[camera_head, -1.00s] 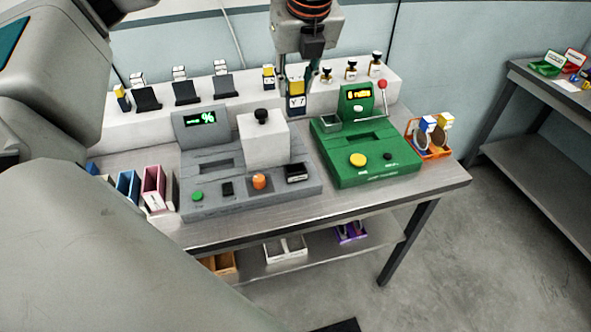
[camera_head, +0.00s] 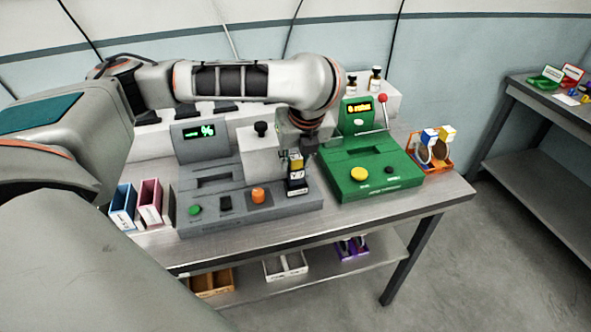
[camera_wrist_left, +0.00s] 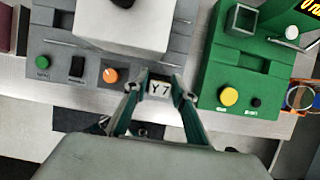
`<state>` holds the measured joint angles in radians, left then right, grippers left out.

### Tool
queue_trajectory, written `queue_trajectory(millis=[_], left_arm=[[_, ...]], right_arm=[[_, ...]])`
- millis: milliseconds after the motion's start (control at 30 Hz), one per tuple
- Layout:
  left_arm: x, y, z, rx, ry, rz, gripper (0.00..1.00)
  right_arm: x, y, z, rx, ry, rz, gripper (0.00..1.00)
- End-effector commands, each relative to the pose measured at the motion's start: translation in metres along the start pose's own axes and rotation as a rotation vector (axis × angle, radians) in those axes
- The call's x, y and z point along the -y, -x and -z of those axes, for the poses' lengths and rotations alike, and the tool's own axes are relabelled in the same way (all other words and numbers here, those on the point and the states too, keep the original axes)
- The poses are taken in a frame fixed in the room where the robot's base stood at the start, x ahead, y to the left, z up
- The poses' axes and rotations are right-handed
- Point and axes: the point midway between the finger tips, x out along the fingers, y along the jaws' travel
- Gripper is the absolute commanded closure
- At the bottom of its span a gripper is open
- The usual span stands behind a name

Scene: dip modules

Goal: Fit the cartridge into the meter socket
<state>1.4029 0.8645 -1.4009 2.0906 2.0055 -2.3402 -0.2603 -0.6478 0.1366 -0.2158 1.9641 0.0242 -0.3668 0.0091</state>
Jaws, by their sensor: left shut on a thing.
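My left gripper (camera_head: 296,152) is shut on the cartridge (camera_head: 297,174), a dark block with a yellow band and a pale label. In the left wrist view the label (camera_wrist_left: 159,88) between the fingertips reads "Y7". The cartridge is upright over the right front part of the grey meter (camera_head: 240,184), which has a lit green display (camera_head: 198,132), a green button and an orange knob (camera_head: 258,196). The dark-rimmed socket there is hidden behind the cartridge and gripper. I cannot tell whether the cartridge touches or enters it. My right gripper is not in view.
A green machine (camera_head: 372,168) with a red-tipped lever stands close on the right. An orange tray (camera_head: 436,165) is beyond it. Blue and pink boxes (camera_head: 150,200) stand at the left. A white block (camera_head: 262,150) rises on the meter. The table's front edge (camera_head: 330,228) is clear.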

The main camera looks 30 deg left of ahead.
Motion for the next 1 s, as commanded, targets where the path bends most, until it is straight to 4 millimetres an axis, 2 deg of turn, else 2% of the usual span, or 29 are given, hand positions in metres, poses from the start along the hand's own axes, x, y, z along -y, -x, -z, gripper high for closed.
queue_trajectory(millis=[100,200,567,600,633,1000], left_arm=[[-0.001,-0.019,0.009,-0.004,-0.001,-0.003,0.96],[0.000,-0.027,0.012,-0.002,0.000,-0.002,0.96],[0.000,-0.028,0.012,-0.001,0.000,-0.002,0.96],[0.000,-0.028,0.012,-0.001,0.000,-0.001,0.66],[0.000,-0.029,0.012,-0.001,0.000,-0.001,0.59],[0.000,-0.028,0.012,-0.001,0.000,-0.001,0.57]], right_arm=[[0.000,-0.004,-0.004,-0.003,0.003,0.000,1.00],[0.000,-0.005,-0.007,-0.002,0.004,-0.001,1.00],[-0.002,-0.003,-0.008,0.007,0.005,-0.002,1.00],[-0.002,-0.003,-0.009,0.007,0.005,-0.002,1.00],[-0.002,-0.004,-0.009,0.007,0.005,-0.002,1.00],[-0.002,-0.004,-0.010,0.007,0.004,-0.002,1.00]])
